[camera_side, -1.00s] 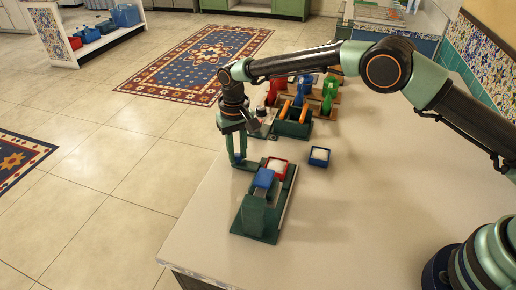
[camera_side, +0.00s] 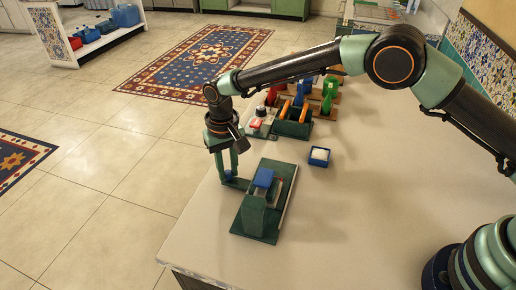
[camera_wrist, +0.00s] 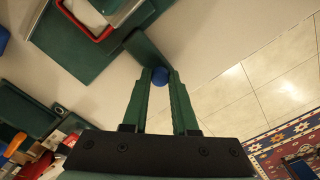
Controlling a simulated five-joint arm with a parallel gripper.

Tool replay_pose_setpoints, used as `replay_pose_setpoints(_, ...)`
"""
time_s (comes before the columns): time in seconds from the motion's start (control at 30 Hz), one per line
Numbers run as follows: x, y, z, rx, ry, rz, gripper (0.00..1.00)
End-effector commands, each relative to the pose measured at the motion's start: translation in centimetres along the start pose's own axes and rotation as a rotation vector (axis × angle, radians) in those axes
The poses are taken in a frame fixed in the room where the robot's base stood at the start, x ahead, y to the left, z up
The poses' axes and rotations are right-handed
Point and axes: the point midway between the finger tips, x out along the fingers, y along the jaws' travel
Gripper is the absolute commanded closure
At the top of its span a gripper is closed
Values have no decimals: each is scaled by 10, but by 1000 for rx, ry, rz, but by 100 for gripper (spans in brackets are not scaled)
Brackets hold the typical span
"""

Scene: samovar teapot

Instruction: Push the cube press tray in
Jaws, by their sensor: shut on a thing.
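The cube press has a green base (camera_side: 283,174), a green upright block (camera_side: 256,215) and a blue press block (camera_side: 263,178). A green side bar (camera_side: 239,183) with a blue knob (camera_wrist: 160,76) sticks out from its left. My gripper (camera_side: 229,174) is shut on the blue knob; in the wrist view its fingers close on either side of the knob. The red-rimmed tray (camera_wrist: 93,30) with white contents shows at the top of the wrist view. In the side view the tray is hidden, seemingly by the blue block.
A small blue tray (camera_side: 319,157) with white contents stands on the counter (camera_side: 345,215) to the right. A green rack with orange parts (camera_side: 294,122) and red, blue and green items are behind. The counter's left edge is close to my gripper.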

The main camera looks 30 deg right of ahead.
Motion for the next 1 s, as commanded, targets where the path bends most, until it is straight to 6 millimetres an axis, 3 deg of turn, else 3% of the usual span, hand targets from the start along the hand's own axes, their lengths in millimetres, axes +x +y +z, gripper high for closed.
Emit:
replay_pose_setpoints(0.2,-1,-31,29,-4,4,-2,100)
replay_pose_setpoints(0.57,-1,-36,35,-4,2,-2,100)
replay_pose_setpoints(0.6,-1,-36,35,-4,2,-1,66)
replay_pose_setpoints(0.67,-1,-36,35,-5,2,-1,43)
replay_pose_setpoints(1.0,-2,-34,33,-1,2,-1,43)
